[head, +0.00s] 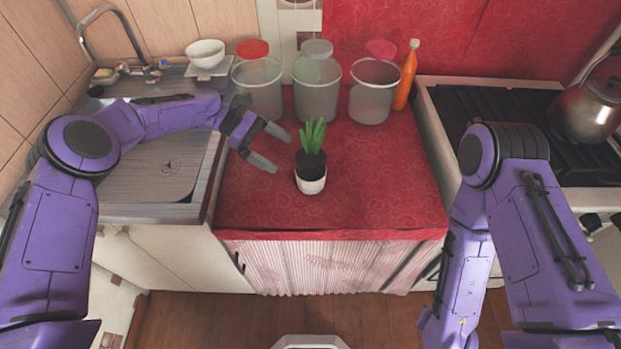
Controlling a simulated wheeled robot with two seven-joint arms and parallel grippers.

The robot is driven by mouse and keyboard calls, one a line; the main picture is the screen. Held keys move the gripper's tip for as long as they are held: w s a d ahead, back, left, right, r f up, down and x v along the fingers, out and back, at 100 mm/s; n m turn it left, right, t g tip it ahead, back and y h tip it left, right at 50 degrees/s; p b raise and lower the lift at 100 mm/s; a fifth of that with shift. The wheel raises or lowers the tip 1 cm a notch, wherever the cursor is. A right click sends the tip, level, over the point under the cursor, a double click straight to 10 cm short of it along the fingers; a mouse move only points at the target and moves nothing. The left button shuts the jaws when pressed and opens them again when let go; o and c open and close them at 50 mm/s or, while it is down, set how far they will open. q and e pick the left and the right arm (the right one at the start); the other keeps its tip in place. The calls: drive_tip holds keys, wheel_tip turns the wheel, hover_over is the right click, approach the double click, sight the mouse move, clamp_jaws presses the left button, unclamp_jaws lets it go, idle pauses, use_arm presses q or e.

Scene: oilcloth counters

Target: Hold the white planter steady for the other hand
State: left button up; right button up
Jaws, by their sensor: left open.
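The white planter (311,185) stands upright on the red oilcloth counter (255,205). Its upper part is dark, and a green plant (313,136) with thick leaves grows in it. My left gripper (271,148) is open and empty, just left of the planter, with its fingers pointing toward it and a gap between them. My right arm reaches down at the right side, and its gripper is not visible.
A sink is at left, a stove with a kettle (588,110) at right. The counter right of the planter is clear.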

sight(307, 176)
use_arm(q)
wheel_tip(307, 176, down, 3)
drive_tip(key=shift+f+b, duration=0.2)
drive_tip(key=shift+b, duration=0.95)
drive_tip(key=shift+d+f, duration=0.25)
drive_tip(key=shift+d, duration=0.2)
drive_tip(key=b+x, duration=0.1)
drive_tip(key=x, duration=0.8)
drive_tip(key=shift+s+r, duration=0.1)
drive_tip(key=shift+r, duration=0.05)
use_arm(e)
wheel_tip(307, 176, down, 5)
drive_tip(key=shift+r, duration=0.1)
use_arm(q)
drive_tip(key=c, duration=0.6)
drive_tip(key=shift+o, duration=0.2)
use_arm(e)
drive_tip(key=shift+o, duration=0.3)
